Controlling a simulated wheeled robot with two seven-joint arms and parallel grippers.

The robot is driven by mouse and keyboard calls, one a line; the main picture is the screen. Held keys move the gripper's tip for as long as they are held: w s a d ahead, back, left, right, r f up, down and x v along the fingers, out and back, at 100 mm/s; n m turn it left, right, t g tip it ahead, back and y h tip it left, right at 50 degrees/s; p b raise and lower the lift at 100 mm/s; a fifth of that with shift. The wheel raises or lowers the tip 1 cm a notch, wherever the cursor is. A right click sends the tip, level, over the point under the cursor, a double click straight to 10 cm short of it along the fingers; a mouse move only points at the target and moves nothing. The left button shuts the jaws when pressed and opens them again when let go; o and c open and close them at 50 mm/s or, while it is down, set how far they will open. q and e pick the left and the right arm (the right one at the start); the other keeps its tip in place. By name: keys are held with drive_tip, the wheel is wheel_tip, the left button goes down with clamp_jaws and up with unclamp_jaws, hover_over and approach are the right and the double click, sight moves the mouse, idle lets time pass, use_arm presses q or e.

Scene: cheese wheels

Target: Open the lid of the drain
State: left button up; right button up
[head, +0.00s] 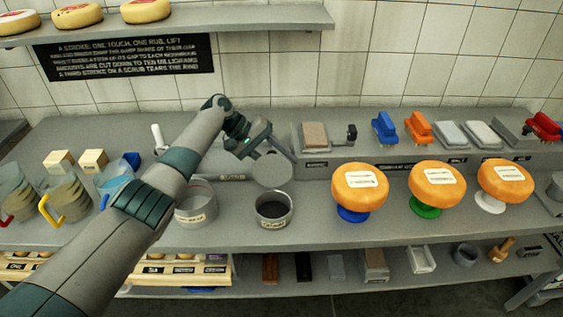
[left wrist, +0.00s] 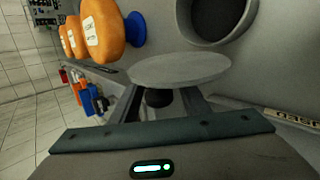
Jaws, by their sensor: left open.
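The drain (head: 273,222) is a small grey round pot with a label on the front of the bench, its dark inside showing. A grey disc-shaped lid (head: 272,172) stands tilted up behind it, clear of the opening. In the left wrist view the lid (left wrist: 180,68) is seen nearly edge-on beside the drain's dark opening (left wrist: 217,14). My left gripper (head: 279,147) is open at the back of the lid. A dark knob (left wrist: 157,97) shows between its fingers. I cannot tell whether the fingers touch it. My right gripper is not in view.
A wider grey pot (head: 196,204) stands left of the drain. An orange cheese wheel (head: 359,186) on a blue stand is close on the right, with others beyond. Brushes and blocks line the raised back ledge (head: 390,158). Jugs (head: 62,198) stand at the left.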

use_arm(q)
drive_tip(key=b+v, duration=0.5)
drive_tip(key=v, duration=1.2)
drive_tip(key=shift+r, duration=0.15)
drive_tip(key=shift+a, duration=0.15)
